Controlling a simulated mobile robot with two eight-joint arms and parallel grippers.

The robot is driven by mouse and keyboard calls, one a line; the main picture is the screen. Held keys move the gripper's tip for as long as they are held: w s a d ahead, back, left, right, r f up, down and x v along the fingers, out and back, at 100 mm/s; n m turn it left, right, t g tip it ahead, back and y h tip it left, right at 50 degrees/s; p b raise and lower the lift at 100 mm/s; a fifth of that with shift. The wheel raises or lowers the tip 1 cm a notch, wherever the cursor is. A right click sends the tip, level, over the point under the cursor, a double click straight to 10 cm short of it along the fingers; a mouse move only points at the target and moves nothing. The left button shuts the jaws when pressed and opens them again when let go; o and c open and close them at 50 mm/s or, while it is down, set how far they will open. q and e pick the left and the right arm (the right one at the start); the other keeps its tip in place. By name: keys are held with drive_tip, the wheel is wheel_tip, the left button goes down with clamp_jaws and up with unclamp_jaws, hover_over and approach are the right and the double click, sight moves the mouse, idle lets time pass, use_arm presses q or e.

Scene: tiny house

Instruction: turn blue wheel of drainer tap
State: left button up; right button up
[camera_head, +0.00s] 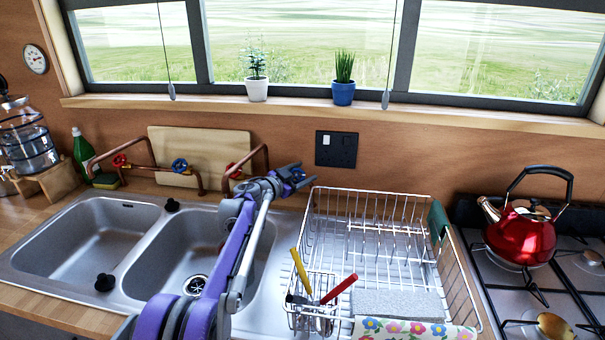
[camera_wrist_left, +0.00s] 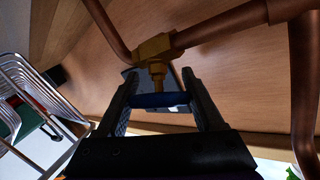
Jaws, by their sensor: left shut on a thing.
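My left gripper (camera_head: 292,176) reaches over the right side of the sink to the wall pipes beside the dish drainer. In the left wrist view a blue wheel (camera_wrist_left: 160,100) on a brass valve (camera_wrist_left: 155,50) shows edge-on between the fingers. My left gripper (camera_wrist_left: 163,108) is shut on this wheel from both sides. In the head view this wheel is mostly hidden by the gripper. Another blue wheel (camera_head: 180,165) sits on the pipes further left, apart from the gripper. My right gripper is not in view.
Red wheels (camera_head: 119,160) (camera_head: 233,171) sit on the copper pipes (camera_head: 264,152). The wire drainer (camera_head: 390,205) stands right of my arm, holding utensils. A double sink (camera_head: 90,240) lies left, a red kettle (camera_head: 520,235) far right. A wooden board (camera_head: 215,143) leans on the wall.

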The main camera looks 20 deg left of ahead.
use_arm(q)
drive_tip(key=o, duration=1.4)
wheel_tip(320, 180, up, 10)
drive_tip(key=shift+r+p, duration=0.1)
drive_tip(key=shift+p, duration=0.55)
